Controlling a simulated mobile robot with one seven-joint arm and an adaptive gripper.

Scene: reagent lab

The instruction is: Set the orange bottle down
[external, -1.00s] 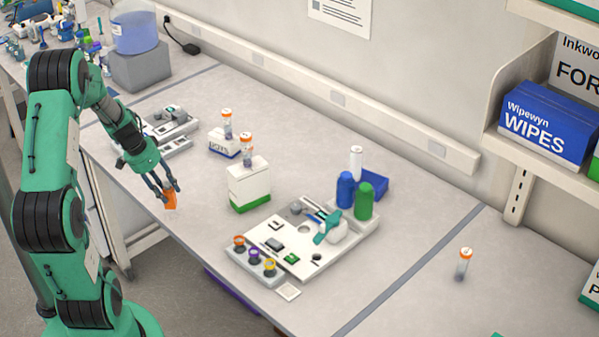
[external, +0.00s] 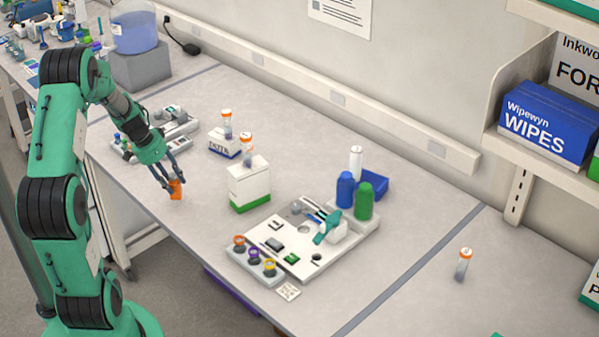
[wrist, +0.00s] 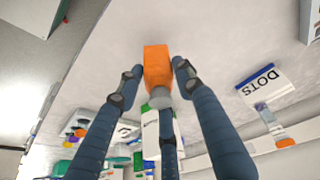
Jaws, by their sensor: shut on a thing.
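The orange bottle (external: 176,188) is between the fingers of my gripper (external: 172,175), over the bench near its front left edge. In the wrist view the orange bottle (wrist: 157,67) lies between the fingertips of my gripper (wrist: 155,82), with a grey part at its near end. My gripper is shut on it. In the external view the bottle's lower end is at or just above the bench top (external: 205,225); I cannot tell whether it touches.
A DOTS box (external: 224,143) is behind. A white tray (external: 290,262) with a blue bottle (external: 345,188) and a green bottle (external: 364,200) stands farther right. Bare bench surrounds the orange bottle.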

